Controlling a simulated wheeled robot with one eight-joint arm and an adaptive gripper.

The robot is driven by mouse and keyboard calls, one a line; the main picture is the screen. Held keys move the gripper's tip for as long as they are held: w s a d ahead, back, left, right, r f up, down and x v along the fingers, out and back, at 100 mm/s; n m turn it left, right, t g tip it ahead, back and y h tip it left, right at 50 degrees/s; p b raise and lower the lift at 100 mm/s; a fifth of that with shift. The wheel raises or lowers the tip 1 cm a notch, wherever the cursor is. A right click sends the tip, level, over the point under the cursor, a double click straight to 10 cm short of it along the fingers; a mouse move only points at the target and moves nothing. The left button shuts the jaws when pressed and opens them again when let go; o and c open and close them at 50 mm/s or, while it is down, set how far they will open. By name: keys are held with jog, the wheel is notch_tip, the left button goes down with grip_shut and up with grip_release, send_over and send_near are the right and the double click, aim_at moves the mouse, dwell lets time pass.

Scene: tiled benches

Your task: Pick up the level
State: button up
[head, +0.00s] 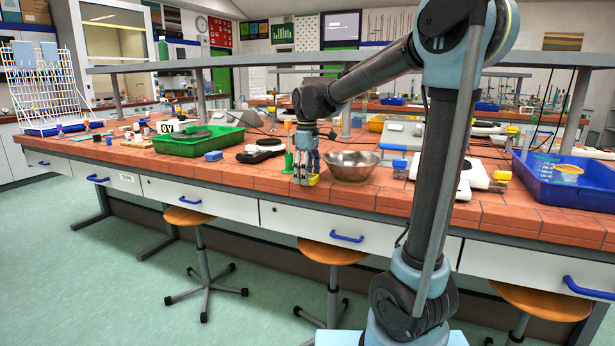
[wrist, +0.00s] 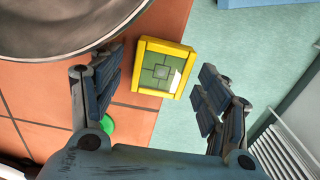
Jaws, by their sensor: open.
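The level (wrist: 165,67), as far as I can tell, is a small square block with a yellow frame and a green face. In the wrist view it lies ahead of my gripper (wrist: 160,98), between the lines of the two fingers and apart from both. It sits at the bench's front edge and seems to reach over it. In the head view a bit of its yellow (head: 314,180) shows beside my gripper (head: 304,177), which points down and hides part of it. My gripper is open and empty.
A metal bowl (head: 353,165) stands close to the right of my gripper; its rim (wrist: 60,50) fills the wrist view's upper left. A green tray (head: 198,142), a blue block (head: 213,156) and a black device (head: 262,149) are to the left. Stools (head: 334,253) stand below the bench edge.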

notch_tip(320, 180, up, 12)
dwell(0.6)
